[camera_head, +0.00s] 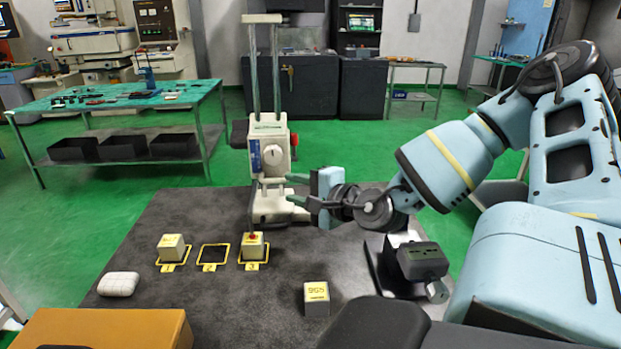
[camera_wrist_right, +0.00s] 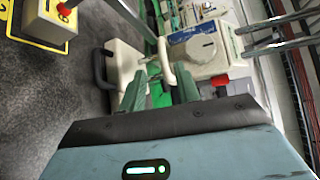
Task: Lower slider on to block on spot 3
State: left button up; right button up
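The slider (camera_head: 270,150) is a cream unit with a round dial and a red knob, set on two upright rods above the dark table. It also shows in the wrist view (camera_wrist_right: 200,50). A cream block with a red button on top (camera_head: 252,247) stands on yellow-outlined spot 3 (camera_head: 250,267), in front of the slider's stand. It appears at upper left in the wrist view (camera_wrist_right: 48,22). My right gripper (camera_head: 298,190) is beside the slider's lower part. Its green fingers (camera_wrist_right: 160,88) are apart, with a pale handle (camera_wrist_right: 163,62) in the gap ahead; contact is unclear. My left gripper is out of view.
A cream block (camera_head: 172,247) stands on the left spot; spot 2 (camera_head: 213,254) is empty. Another labelled block (camera_head: 316,299) stands nearer the front. A white rounded object (camera_head: 118,284) and an orange box (camera_head: 100,328) are at left. A dark device (camera_head: 420,262) stands below my right arm.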

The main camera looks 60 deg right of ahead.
jog(key=s, duration=0.3)
jog(key=shift+s+a+r+p, duration=0.2)
jog(key=shift+s+r+p, duration=0.1)
jog(key=shift+s, duration=0.05)
dwell(0.5)
